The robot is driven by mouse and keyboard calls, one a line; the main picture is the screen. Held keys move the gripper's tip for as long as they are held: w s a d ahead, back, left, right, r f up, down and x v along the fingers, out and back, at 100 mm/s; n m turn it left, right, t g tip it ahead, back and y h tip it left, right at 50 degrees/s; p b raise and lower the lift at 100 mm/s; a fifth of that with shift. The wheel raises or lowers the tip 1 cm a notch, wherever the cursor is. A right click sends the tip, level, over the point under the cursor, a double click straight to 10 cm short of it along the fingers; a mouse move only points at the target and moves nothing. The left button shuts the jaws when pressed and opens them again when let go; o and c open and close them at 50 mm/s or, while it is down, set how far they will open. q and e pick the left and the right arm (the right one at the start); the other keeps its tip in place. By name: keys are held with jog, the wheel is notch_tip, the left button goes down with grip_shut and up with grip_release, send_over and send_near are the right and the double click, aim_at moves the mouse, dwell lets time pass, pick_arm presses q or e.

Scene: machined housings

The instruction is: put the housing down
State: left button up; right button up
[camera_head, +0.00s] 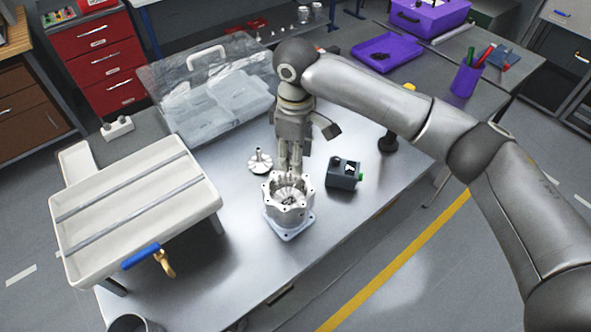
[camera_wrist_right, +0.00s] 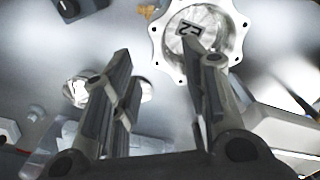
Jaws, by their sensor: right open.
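The silvery machined housing (camera_head: 288,207) stands upright, its round opening facing up, on a pale square base (camera_head: 291,229) on the metal table. My right gripper (camera_head: 290,169) points down at the housing's far rim. In the right wrist view the gripper (camera_wrist_right: 158,48) is open, its two fingers apart. The housing (camera_wrist_right: 240,22) shows at the top of that view, with a dark mark inside it. The right finger overlaps its rim; I cannot tell whether they touch. Nothing shows held between the fingers. My left gripper is not in view.
A flanged shaft part (camera_head: 260,163) lies left of the gripper, and a dark block with a green knob (camera_head: 343,174) stands to the right. A white tray (camera_head: 90,262) is at the left, a clear case (camera_head: 165,78) behind.

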notch_tip(320, 180, up, 6)
jog(key=shift+f+b, duration=0.25)
jog(key=shift+b, duration=0.1)
jog(key=shift+s+f, duration=0.1)
